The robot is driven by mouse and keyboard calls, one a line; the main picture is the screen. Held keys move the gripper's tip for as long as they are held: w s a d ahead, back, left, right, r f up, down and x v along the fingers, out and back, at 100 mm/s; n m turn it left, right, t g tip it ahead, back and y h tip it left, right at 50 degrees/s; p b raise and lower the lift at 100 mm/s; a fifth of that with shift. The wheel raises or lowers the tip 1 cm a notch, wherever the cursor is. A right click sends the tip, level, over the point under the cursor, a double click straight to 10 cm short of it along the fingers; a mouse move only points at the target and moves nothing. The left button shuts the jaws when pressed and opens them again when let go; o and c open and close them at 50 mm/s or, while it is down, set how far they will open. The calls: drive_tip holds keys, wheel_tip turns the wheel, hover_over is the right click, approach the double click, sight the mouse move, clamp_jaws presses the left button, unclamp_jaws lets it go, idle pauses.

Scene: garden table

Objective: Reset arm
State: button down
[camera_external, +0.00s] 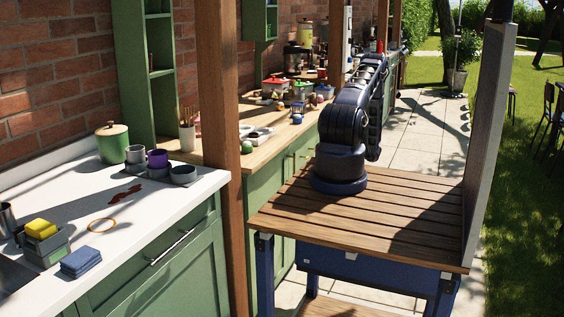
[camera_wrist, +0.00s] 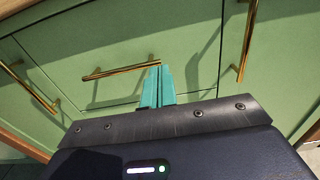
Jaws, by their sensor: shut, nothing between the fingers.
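My gripper shows in the wrist view as two teal fingers (camera_wrist: 158,88) held together, with nothing between them. They point at green cabinet fronts with a brass drawer handle (camera_wrist: 121,71) just beyond the tips. I cannot tell the exact distance to the cabinet. In the external view my dark arm (camera_external: 352,112) rises from its round base on the slatted wooden platform (camera_external: 400,215) and is folded toward the far side. The gripper itself is hidden behind the arm in that view.
A wooden counter (camera_external: 215,155) with pots, jars and small bowls runs left of my arm. A wooden post (camera_external: 222,120) stands between it and the white counter (camera_external: 60,197). A grey upright panel (camera_external: 485,140) borders the platform's right side.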

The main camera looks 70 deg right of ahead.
drive_tip(key=shift+s, duration=1.5)
drive_tip(key=shift+r, duration=0.1)
